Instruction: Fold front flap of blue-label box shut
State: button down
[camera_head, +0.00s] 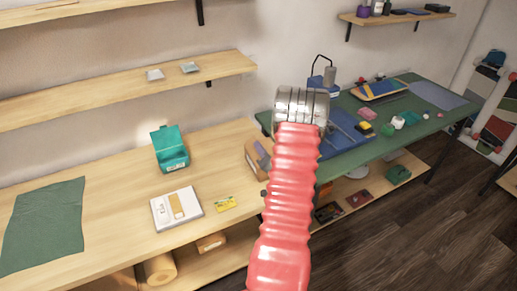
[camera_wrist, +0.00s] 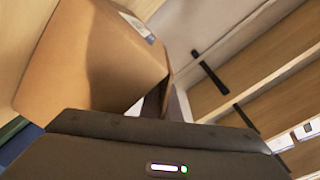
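A brown cardboard box (camera_head: 252,157) stands on the right part of the wooden bench in the head view, partly hidden behind my red arm. A dark bluish patch shows on its side. I cannot tell which panel is the front flap. My gripper (camera_wrist: 158,128) is the dark body along the bottom of the wrist view, close to the box. Its fingertips are not clear, and contact cannot be told.
A green-topped table (camera_head: 425,126) with several small items stands to the right. Wall shelves (camera_head: 120,92) hang above.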

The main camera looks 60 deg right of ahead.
jog(key=shift+a+f, duration=0.1)
jog(key=shift+f, duration=0.15)
jog(key=c, duration=2)
grip_release()
jog(key=shift+r, duration=0.15)
jog(key=shift+s, duration=0.1)
jog(key=v, duration=1.3)
jog(key=shift+s+a, duration=0.25)
jog(key=shift+s, duration=0.1)
